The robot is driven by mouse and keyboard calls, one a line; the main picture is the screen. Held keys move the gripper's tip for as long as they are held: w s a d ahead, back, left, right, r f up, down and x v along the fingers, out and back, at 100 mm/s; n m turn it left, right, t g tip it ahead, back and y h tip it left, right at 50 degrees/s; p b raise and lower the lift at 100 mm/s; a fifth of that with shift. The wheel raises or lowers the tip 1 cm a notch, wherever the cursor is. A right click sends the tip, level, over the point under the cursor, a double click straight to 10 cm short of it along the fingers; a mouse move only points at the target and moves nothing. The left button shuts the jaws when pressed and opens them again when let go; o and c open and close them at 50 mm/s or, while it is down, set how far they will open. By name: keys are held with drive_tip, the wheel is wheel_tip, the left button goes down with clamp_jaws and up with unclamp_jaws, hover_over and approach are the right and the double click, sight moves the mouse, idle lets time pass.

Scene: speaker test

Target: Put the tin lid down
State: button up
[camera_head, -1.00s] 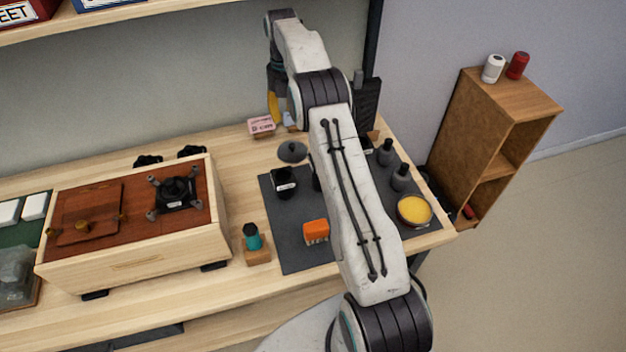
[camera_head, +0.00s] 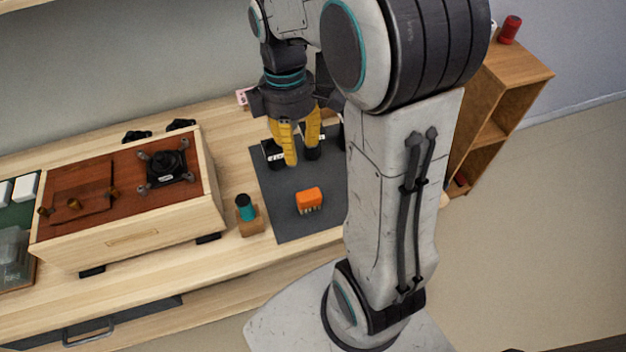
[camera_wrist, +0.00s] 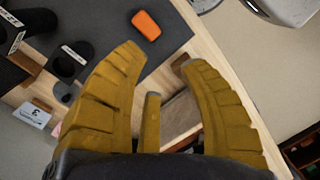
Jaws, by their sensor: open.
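The tin lid looks to be the small dark grey disc (camera_wrist: 65,93) in the wrist view, lying beside an open black tin (camera_wrist: 72,60) with a white label. The tin also shows in the head view (camera_head: 271,150), at the mat's left back; the lid does not show there, and my gripper may cover it. My gripper (camera_head: 301,152) points down over the back of the dark mat (camera_head: 290,222). In the wrist view my gripper's yellow fingers (camera_wrist: 160,58) are spread, with nothing between them; the tin and disc lie outside, left of them.
An orange brush (camera_head: 309,200) lies on the mat, front of my gripper. A teal-topped item on a wooden block (camera_head: 250,219) stands left of the mat. A wooden box with a burner (camera_head: 130,235) fills the left. My arm hides the mat's right side.

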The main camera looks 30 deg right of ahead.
drive_tip(key=s+a+r+m+t, duration=0.2)
drive_tip(key=s+m+t, duration=0.3)
drive_tip(key=s+m, duration=0.5)
drive_tip(key=shift+s+a+r, duration=0.35)
drive_tip(key=shift+s+r, duration=0.25)
